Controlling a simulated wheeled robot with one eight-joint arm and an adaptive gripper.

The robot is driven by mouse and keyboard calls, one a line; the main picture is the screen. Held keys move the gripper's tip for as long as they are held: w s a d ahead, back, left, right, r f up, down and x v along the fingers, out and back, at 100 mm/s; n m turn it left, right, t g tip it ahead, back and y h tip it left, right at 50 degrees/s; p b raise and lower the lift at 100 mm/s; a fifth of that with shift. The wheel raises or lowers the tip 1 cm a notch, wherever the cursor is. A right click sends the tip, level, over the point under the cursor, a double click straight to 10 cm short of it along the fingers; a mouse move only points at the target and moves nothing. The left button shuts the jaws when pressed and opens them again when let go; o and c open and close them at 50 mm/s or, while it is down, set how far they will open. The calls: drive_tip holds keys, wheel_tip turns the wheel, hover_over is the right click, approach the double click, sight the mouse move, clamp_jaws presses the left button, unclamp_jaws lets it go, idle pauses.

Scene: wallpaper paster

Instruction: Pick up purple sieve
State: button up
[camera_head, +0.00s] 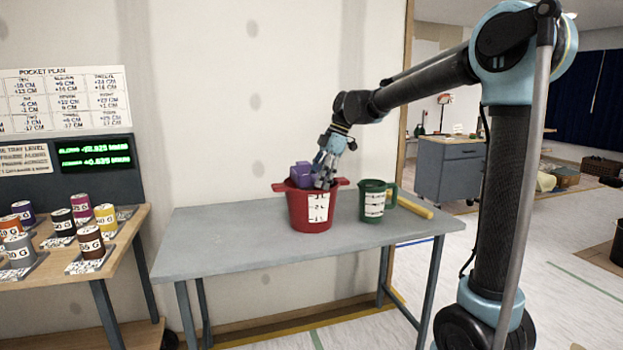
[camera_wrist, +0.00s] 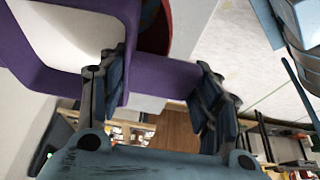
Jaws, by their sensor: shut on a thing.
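The purple sieve (camera_head: 302,174) shows at the top of the red pot (camera_head: 312,208) on the grey table. Its lower part is hidden by the pot or cannot be made out. My gripper (camera_head: 325,180) reaches down to the sieve from the upper right, at the pot's rim. In the wrist view the purple sieve (camera_wrist: 165,72) fills the upper left, and a bar of it runs between the two fingers of my gripper (camera_wrist: 165,95). The fingers are shut on that bar. Part of the red pot (camera_wrist: 153,20) shows behind it.
A green measuring jug (camera_head: 374,201) stands just right of the pot, with a yellow bar (camera_head: 413,207) beside it. The left and front of the grey table (camera_head: 230,245) are clear. A wooden stand (camera_head: 120,240) at the left holds several labelled weights.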

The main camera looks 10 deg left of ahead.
wheel_tip(320, 180, up, 10)
drive_tip(key=shift+f, duration=3.65)
drive_tip(key=shift+s+a, duration=0.3)
drive_tip(key=shift+a, duration=0.65)
drive_tip(key=shift+w+d, duration=0.3)
drive_tip(key=shift+d, duration=0.65)
drive_tip(key=shift+w+d, duration=0.3)
drive_tip(key=shift+d, duration=0.65)
drive_tip(key=shift+s+a, duration=0.3)
drive_tip(key=shift+a, duration=0.65)
drive_tip(key=shift+s+a, duration=0.3)
drive_tip(key=shift+a, duration=0.65)
drive_tip(key=shift+w+d, duration=0.3)
drive_tip(key=shift+d, duration=0.6)
drive_tip(key=shift+w+d, duration=0.25)
drive_tip(key=shift+d, duration=0.65)
